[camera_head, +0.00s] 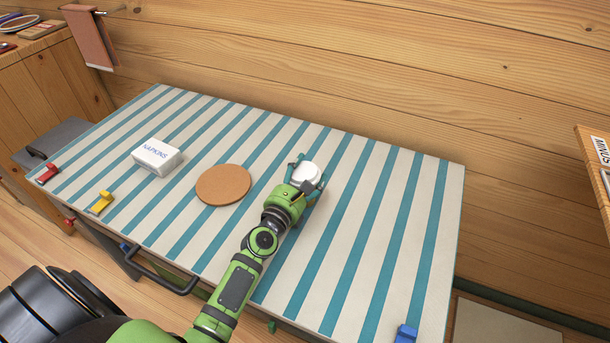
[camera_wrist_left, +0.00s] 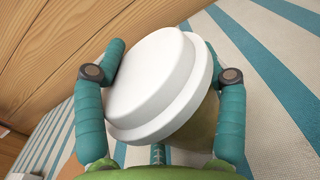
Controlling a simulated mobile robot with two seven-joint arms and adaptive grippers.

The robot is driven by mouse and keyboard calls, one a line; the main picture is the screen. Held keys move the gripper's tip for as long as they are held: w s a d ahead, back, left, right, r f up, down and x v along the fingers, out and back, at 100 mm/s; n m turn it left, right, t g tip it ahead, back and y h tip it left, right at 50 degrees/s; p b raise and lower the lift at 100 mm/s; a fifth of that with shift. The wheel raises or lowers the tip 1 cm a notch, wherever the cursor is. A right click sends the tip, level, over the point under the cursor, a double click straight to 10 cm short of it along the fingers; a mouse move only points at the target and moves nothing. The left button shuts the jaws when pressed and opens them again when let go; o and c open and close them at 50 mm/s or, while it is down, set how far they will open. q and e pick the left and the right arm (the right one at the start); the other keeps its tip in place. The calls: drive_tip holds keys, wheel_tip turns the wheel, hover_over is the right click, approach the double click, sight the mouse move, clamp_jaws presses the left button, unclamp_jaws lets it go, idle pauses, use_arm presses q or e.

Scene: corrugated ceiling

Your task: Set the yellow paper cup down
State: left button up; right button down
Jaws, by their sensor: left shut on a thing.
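The yellow paper cup (camera_head: 306,173) shows mostly as a white lid in the head view, over the striped table (camera_head: 345,235). In the left wrist view the cup's white lid (camera_wrist_left: 155,85) fills the middle and a strip of dull yellowish wall (camera_wrist_left: 201,132) shows below it. My left gripper (camera_head: 309,170) is shut on the cup, with one teal finger on each side. The cup's base is hidden, so I cannot tell whether it touches the table. My right gripper is not in view.
A round cork mat (camera_head: 223,184) lies left of the cup. A white napkin pack (camera_head: 156,157) lies farther left. Red (camera_head: 47,173), yellow (camera_head: 100,203) and blue (camera_head: 405,334) clips sit on the table's edges. The table right of the cup is clear. A wooden wall stands behind.

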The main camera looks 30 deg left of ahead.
use_arm(q)
drive_tip(key=o, duration=1.2)
drive_tip(key=shift+c, duration=0.2)
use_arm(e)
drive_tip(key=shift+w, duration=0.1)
use_arm(q)
drive_tip(key=shift+s, duration=0.15)
drive_tip(key=s, duration=0.8)
drive_tip(key=shift+s+d+f+b, duration=0.1)
drive_tip(key=shift+d+f+b, duration=0.1)
drive_tip(key=shift+b, duration=0.15)
drive_tip(key=s, duration=0.3)
drive_tip(key=shift+s+r+b, duration=0.1)
drive_tip(key=shift+s+b, duration=0.1)
drive_tip(key=shift+b, duration=0.2)
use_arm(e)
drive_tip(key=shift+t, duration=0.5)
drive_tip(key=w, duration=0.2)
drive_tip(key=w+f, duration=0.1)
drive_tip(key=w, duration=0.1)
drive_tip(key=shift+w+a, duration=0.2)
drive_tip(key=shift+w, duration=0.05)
